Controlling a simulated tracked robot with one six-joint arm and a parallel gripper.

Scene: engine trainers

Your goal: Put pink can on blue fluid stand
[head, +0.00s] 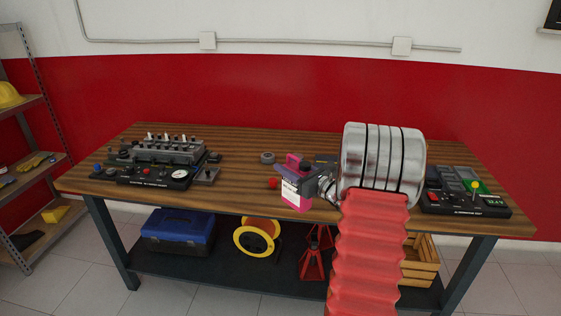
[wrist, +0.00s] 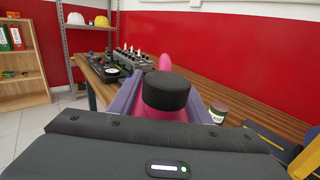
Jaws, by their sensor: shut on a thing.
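The pink can (head: 299,201) has a white label and shows near the front edge of the workbench, right of the middle, in the head view. I cannot tell whether the can's base touches the bench. A dark flat patch (head: 325,158) behind my gripper may be the blue fluid stand; my arm hides much of it. A dark blue surface with a yellow line (wrist: 270,139) shows at right in the wrist view.
An engine trainer (head: 165,153) stands on the bench (head: 235,178) at left, and an alternator test unit (head: 467,205) at right. A small grey round item (head: 267,157) and a red round item (head: 272,183) are left of the can. Bare wood lies between them and the trainer.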

